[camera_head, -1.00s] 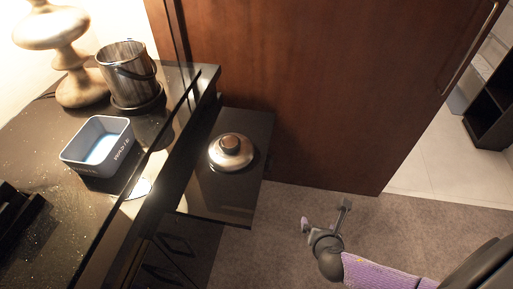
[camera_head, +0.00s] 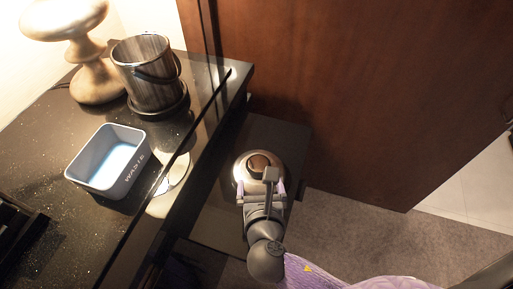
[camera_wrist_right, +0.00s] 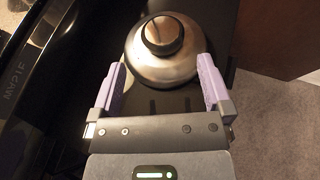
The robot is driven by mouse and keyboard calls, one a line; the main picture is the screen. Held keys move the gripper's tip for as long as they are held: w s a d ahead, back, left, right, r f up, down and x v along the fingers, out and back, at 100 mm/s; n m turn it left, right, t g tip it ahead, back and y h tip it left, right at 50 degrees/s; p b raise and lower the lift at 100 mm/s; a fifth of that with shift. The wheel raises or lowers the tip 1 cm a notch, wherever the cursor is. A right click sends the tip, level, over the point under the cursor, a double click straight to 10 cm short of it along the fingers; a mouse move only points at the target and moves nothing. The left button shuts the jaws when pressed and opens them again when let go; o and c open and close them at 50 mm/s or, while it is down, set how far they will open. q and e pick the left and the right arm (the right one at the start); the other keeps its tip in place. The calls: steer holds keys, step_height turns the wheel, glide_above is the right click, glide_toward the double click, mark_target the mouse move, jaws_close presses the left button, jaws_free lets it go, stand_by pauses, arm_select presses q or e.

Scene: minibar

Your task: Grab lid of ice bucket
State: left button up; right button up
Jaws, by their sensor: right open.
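The ice bucket lid (camera_head: 246,163), a silver dome with a dark-ringed knob, sits on the dark lower shelf beside the counter. In the right wrist view the lid (camera_wrist_right: 150,66) lies just ahead of and partly between my open fingers, with its knob beyond the fingertips. My right gripper (camera_head: 261,186) is over the near side of the lid and hides part of it in the head view; its purple fingers (camera_wrist_right: 161,72) hold nothing. The metal ice bucket (camera_head: 146,78) stands open on a round dark tray on the counter. My left gripper is not in view.
A grey-blue waste bin (camera_head: 106,163) stands on the glossy dark counter, near the bucket. A lamp base (camera_head: 92,70) is at the back left. A raised edge of the counter (camera_head: 180,150) runs left of the shelf, and a wooden door (camera_head: 350,90) stands behind it.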

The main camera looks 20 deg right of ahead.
mark_target(259, 164)
steer(key=b+x, duration=0.2)
steer(key=x, duration=0.3)
steer(key=f+b+x, duration=0.1)
steer(key=b+x, duration=0.1)
steer(key=x, duration=0.2)
steer(key=shift+w+d+f+b, duration=0.1)
steer(key=shift+w+f+b, duration=0.05)
steer(key=shift+f+b, duration=0.15)
steer(key=shift+w+r, duration=0.1)
steer(key=shift+r, duration=0.1)
steer(key=shift+c, duration=0.3)
